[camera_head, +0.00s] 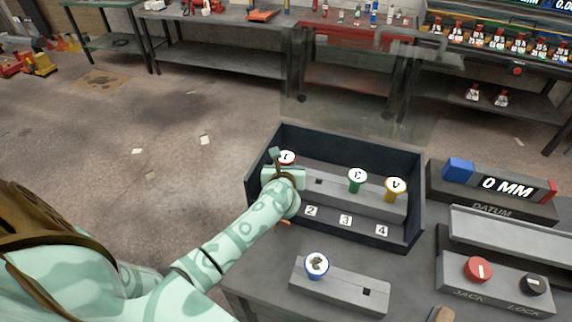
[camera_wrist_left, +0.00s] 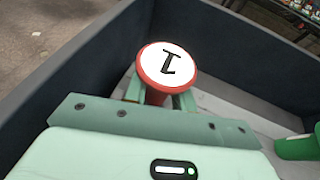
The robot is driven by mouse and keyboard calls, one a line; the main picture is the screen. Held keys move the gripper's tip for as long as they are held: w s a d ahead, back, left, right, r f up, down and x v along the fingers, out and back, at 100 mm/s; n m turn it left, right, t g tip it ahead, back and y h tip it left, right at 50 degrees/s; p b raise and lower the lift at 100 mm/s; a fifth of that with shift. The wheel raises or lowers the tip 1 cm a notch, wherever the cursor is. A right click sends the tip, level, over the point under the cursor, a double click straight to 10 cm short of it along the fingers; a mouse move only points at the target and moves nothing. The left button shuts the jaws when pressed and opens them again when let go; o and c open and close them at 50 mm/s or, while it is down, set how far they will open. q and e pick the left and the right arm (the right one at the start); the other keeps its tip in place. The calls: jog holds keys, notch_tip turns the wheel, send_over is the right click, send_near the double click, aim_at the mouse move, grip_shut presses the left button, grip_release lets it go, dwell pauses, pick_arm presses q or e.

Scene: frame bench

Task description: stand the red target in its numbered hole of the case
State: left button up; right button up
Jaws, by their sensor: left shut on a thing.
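The red target (camera_head: 287,157) has a white top marked 1. It stands at the left end of the grey holed block inside the dark case (camera_head: 415,222). My left gripper (camera_head: 283,172) is shut on it; the wrist view shows the red target (camera_wrist_left: 166,66) upright between the fingers (camera_wrist_left: 158,96). Its lower end and its hole are hidden by the gripper, so I cannot tell how deep it sits. A green target (camera_head: 357,180) marked 3 and a yellow target (camera_head: 395,188) marked 4 stand in the block. An empty hole (camera_head: 319,181) shows between red and green.
A blue-rimmed target (camera_head: 317,265) stands in a separate grey block (camera_head: 345,287) in front of the case. The case walls rise around the gripper. A datum display (camera_head: 500,190) and a panel with red and black buttons (camera_head: 490,283) stand at right.

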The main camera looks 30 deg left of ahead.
pick_arm(q)
jog(key=o, duration=1.1)
jog(key=p+v, duration=0.2)
jog(key=v, duration=1.4)
jog(key=shift+s+d+r+p, duration=0.1)
jog(key=shift+d+p, duration=0.05)
jog(key=shift+p, duration=0.2)
